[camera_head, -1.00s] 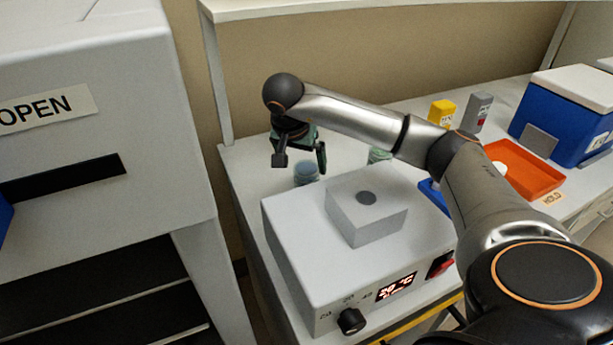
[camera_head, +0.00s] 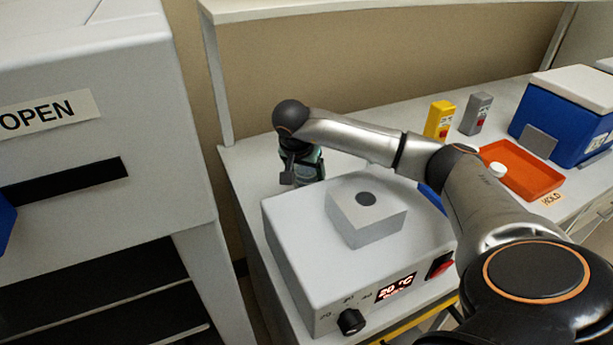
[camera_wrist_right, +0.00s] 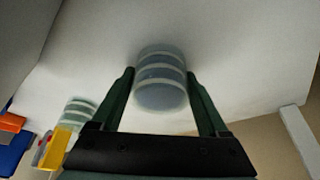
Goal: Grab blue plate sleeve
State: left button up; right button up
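The blue plate sleeve, a short stack of round clear dishes with a blue-grey tint (camera_wrist_right: 161,96), shows in the right wrist view between my right gripper's fingers. In the head view it is hidden behind that gripper. My right gripper (camera_head: 303,174) is open, pointing down over the bench behind the white heater box. My left gripper is not in view.
A greenish dish stack (camera_wrist_right: 77,113) stands beside the sleeve. The white heater box (camera_head: 290,250) with a grey block (camera_head: 366,228) is in front.

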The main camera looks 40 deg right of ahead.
jog(key=c, duration=1)
